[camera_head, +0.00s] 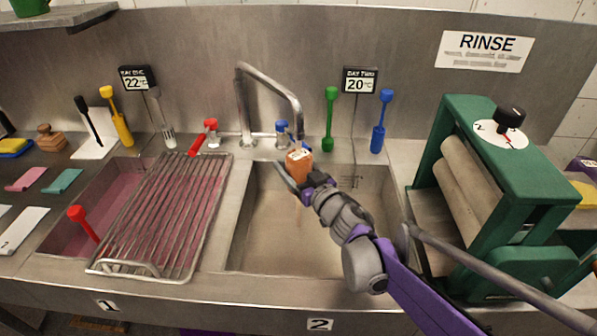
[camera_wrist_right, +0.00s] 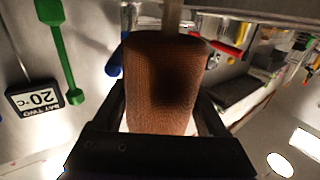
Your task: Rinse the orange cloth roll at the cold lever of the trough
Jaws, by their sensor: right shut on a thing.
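The orange cloth roll (camera_head: 299,163) is in the jaws of my right gripper (camera_head: 308,184), above the right basin of the trough (camera_head: 270,240) and just under the spout of the tap (camera_head: 270,83). In the right wrist view the roll (camera_wrist_right: 166,85) stands between the two fingers, and a pale column, the spout or its stream, meets its top. A faint orange streak hangs below the roll. The blue cold lever (camera_head: 282,128) is behind the roll, beside the tap's foot. The red lever (camera_head: 205,136) is to its left. My left gripper is not in view.
A wire rack (camera_head: 165,210) lies over the left basin of pink liquid, where a red-handled tool (camera_head: 80,220) leans. A green mangle (camera_head: 500,190) stands close at right. Green (camera_head: 330,115) and blue (camera_head: 381,118) tools and a 20° display (camera_head: 359,82) stand behind the right basin.

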